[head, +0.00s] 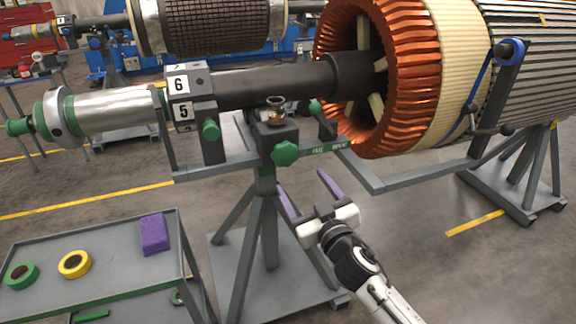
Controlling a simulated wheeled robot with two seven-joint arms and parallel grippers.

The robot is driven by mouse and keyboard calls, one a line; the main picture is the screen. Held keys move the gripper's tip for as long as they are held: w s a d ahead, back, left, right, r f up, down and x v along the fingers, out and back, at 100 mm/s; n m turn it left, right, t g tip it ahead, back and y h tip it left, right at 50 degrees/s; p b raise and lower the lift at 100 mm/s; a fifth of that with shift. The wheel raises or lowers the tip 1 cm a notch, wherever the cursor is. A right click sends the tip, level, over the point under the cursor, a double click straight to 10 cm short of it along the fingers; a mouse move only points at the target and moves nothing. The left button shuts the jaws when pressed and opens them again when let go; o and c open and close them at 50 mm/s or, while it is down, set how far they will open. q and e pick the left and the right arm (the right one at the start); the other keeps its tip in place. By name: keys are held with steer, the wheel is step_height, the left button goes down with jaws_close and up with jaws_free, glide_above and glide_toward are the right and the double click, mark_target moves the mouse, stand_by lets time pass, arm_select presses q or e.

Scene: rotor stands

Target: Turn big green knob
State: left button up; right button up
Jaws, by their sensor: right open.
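The big green knob (285,153) is a lobed knob on the front of the dark block at the top of the rotor stand. A smaller green knob (211,130) sits to its left, below the numbered block. My right gripper (306,182) is open and empty, with purple-lined fingers pointing up toward the stand. Its fingertips appear just below and to the right of the big green knob, apart from it in the picture. How far they are in depth I cannot tell. My left gripper is not in view.
The grey stand (268,220) carries a long shaft (255,88) leading to the copper-coloured rotor winding (400,80) at right. A grey cart (105,285) at lower left holds green and yellow tape rolls and a purple block (155,234). Floor at right front is clear.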

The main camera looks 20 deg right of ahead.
mark_target(286, 157)
steer(key=w, duration=1)
steer(key=shift+w+a+r+b, duration=0.15)
steer(key=shift+w+r+b, duration=0.15)
steer(key=shift+r+b, duration=0.05)
steer(key=c, duration=1.1)
